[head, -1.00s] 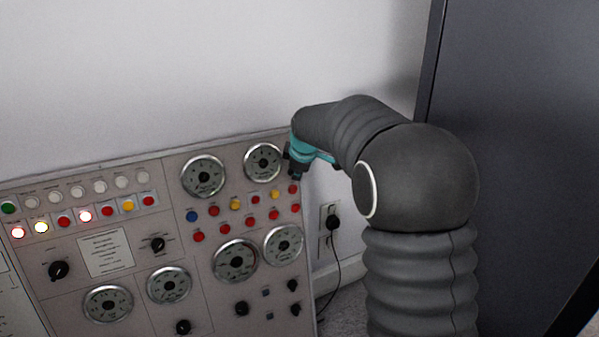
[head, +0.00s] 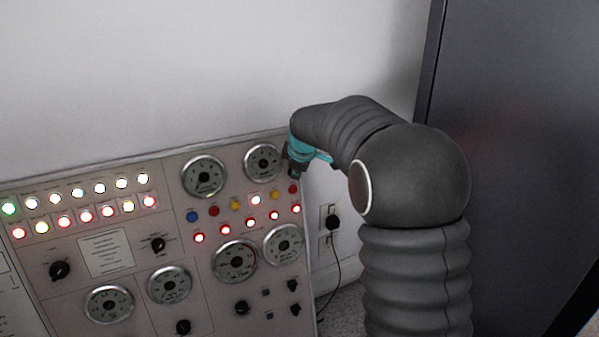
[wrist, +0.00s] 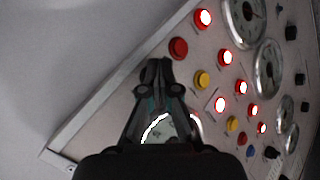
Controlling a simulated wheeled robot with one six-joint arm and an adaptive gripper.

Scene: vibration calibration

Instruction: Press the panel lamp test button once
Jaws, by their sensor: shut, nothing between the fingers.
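The control panel (head: 215,225) stands against the wall, with many of its lamps lit. An unlit red button (head: 294,189) is at the right end of the upper row of the right-hand section. It also shows in the wrist view (wrist: 178,48), just beyond my fingertips. I cannot read which control is labelled lamp test. My gripper (head: 292,175) is shut and empty, close above that red button, at the panel's right edge. In the wrist view its fingertips (wrist: 160,70) are together; whether they touch the panel I cannot tell.
A yellow button (head: 275,194) and a lit lamp (head: 295,209) are close to the red one. A round gauge (head: 263,162) is left of my gripper. A wall socket (head: 331,222) with a cable is right of the panel. A dark cabinet (head: 515,120) stands at right.

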